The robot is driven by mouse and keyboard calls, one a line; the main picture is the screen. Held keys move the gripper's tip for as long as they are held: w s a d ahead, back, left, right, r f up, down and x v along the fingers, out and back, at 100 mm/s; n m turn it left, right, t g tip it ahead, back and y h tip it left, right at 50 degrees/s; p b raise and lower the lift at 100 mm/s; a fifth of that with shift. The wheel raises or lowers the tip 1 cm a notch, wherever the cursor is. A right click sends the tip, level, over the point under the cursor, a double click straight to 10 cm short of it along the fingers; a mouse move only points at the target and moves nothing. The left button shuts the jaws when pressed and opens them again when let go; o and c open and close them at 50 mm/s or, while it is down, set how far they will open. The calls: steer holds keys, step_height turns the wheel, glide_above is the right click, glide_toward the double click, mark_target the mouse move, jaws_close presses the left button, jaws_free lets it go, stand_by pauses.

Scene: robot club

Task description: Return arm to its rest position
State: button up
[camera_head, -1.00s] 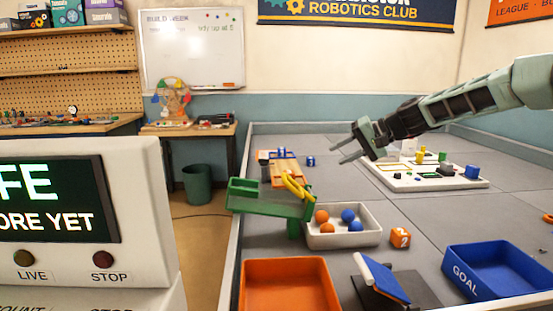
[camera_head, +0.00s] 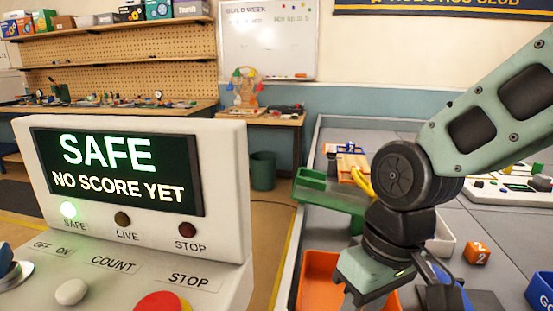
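My arm comes in from the right edge and bends down at a dark round joint. My gripper (camera_head: 372,272) hangs below it at the bottom of the view, pointing down in front of the orange bin (camera_head: 318,273). Its fingertips are cut off or hidden, so I cannot tell whether it is open or shut. I see nothing held in it. The arm hides much of the field behind it, including most of the white ball tray (camera_head: 441,243).
A control console (camera_head: 220,150) reading "SAFE / NO SCORE YET" stands close at left. On the field are a green ramp (camera_head: 325,193), an orange numbered cube (camera_head: 477,253), a blue goal bin (camera_head: 541,292) and a white board (camera_head: 515,195). A green waste bin (camera_head: 263,171) stands on the floor behind.

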steer(key=s+d+f+n+h, duration=0.1)
steer(key=s+d+n, duration=0.15)
steer(key=s, duration=0.55)
step_height(320, 180, up, 12)
steer(key=p, duration=1.2)
steer(key=shift+r+m+p, duration=0.25)
steer(key=shift+m+p, duration=0.05)
steer(key=shift+m, duration=0.05)
